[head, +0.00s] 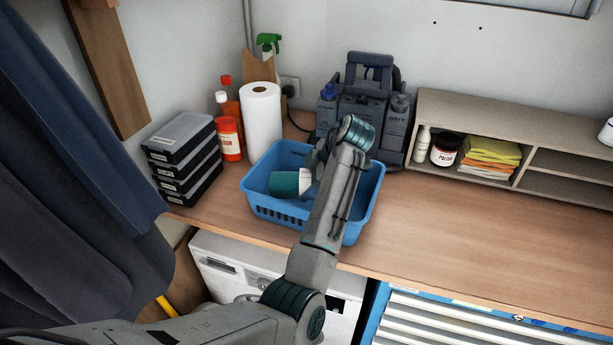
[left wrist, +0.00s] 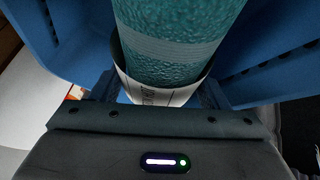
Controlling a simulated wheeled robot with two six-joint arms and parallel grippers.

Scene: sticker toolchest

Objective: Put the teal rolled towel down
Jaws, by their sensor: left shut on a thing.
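The teal rolled towel (head: 284,184) has a white paper band around one end. It is inside the blue basket (head: 262,207) on the wooden counter, lying roughly level in the head view. My left gripper (head: 312,178) reaches down into the basket and is shut on the towel at its banded end. In the left wrist view the towel (left wrist: 180,40) stretches away from the gripper (left wrist: 165,92), between blue basket walls (left wrist: 265,60). Whether the towel touches the basket floor is hidden. My right gripper is not in view.
A paper towel roll (head: 261,125), red bottles (head: 230,138) and stacked black cases (head: 183,158) stand left of the basket. A dark grey caddy (head: 363,105) stands behind it. A shelf unit (head: 470,108) is at the right. The counter (head: 450,225) right of the basket is clear.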

